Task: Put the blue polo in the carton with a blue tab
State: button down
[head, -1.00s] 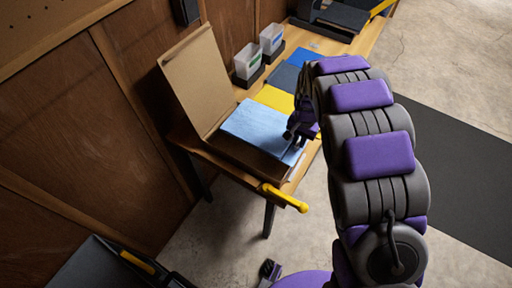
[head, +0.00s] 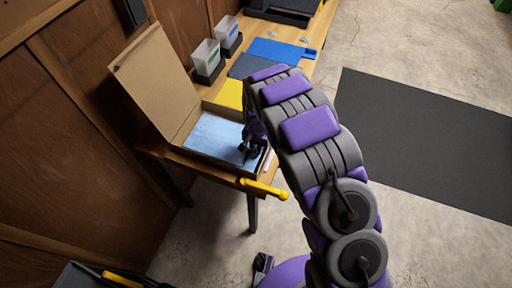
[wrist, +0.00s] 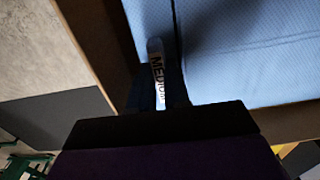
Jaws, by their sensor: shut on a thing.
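The light blue folded polo (head: 212,134) lies flat inside the open brown carton (head: 155,80), whose tall lid stands up at the left. My gripper (head: 249,150) is at the polo's right front corner, just inside the carton wall, and is shut on its edge. In the wrist view the ribbed blue cloth (wrist: 245,55) fills the upper right, and a white strip reading MEDIUM (wrist: 157,70) shows between my dark fingers. The carton's brown wall (wrist: 95,40) runs close beside them. I cannot make out a blue tab on this carton.
Yellow (head: 229,94), dark grey-blue (head: 246,66) and bright blue (head: 276,50) flat pieces lie behind the carton. Two clear bins (head: 206,57) stand by the wall. A dark mat (head: 425,140) covers the floor at right.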

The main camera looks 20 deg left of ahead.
jog(key=c, duration=1.1)
grip_release()
jog(key=shift+f, duration=0.15)
notch_tip(320, 180, up, 12)
jog(key=p, duration=0.2)
jog(key=s+d+r, duration=0.5)
jog(key=d+r, duration=0.3)
jog(key=d, duration=0.2)
jog(key=s+d+r, duration=0.5)
jog(key=d+r, duration=0.3)
jog(key=d, duration=0.2)
jog(key=s+d+r, duration=0.1)
jog(key=s+d, duration=0.2)
jog(key=s, duration=0.4)
jog(key=s+d+r+g, duration=0.1)
jog(key=s+d+r, duration=0.1)
jog(key=s, duration=0.6)
jog(key=s+d+r+n, duration=0.1)
jog(key=s+d, duration=0.4)
jog(key=s, duration=0.3)
jog(key=shift+s+r+g, duration=0.2)
jog(key=shift+r+g, duration=0.15)
jog(key=shift+g, duration=0.05)
